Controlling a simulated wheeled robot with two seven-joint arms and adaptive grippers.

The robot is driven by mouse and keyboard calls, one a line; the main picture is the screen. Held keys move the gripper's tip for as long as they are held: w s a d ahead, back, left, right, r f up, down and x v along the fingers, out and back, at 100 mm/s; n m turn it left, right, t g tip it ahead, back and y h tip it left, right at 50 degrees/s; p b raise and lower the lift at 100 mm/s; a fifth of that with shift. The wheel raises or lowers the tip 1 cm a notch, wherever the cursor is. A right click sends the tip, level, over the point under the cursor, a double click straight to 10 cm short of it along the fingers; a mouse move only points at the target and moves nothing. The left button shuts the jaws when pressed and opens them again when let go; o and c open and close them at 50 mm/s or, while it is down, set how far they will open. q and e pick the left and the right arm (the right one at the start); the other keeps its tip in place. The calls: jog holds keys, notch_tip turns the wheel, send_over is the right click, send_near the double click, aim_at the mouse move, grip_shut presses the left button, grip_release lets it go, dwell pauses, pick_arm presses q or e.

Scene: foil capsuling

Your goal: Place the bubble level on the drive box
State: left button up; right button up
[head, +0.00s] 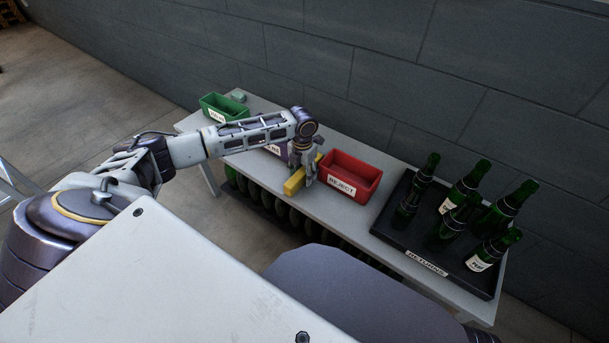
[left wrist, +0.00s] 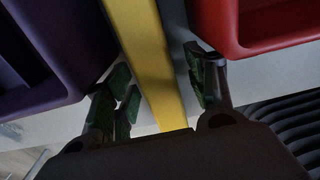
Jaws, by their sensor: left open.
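The yellow bar-shaped bubble level (head: 294,184) is on the bench between a purple bin and the red bin, with one end toward the bench's front edge. My left gripper (head: 305,170) is at the level, fingers pointing down. In the left wrist view the level (left wrist: 149,55) runs between the open fingers of the gripper (left wrist: 162,88), which sit on either side of it. I cannot tell whether the fingers touch it. I cannot make out the drive box with certainty. My right gripper is not in view.
The red reject bin (head: 351,177) stands close right of the gripper; the purple bin (left wrist: 55,50) is close on the other side. A green bin (head: 222,107) is at the bench's far left. A black returns tray (head: 386,229) holds several bottles. A grey wall stands behind.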

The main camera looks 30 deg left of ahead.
aim_at(303, 170)
pick_arm(q)
jog(key=shift+f, duration=0.2)
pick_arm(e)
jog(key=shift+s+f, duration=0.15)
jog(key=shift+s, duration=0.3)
pick_arm(q)
grip_shut()
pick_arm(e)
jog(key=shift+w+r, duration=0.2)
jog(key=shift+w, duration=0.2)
pick_arm(q)
jog(key=shift+r, duration=0.15)
jog(key=shift+r, duration=0.4)
notch_tip(303, 170, up, 8)
jog(key=p, duration=0.3)
jog(key=shift+w+f, duration=0.1)
jog(key=shift+r, duration=0.6)
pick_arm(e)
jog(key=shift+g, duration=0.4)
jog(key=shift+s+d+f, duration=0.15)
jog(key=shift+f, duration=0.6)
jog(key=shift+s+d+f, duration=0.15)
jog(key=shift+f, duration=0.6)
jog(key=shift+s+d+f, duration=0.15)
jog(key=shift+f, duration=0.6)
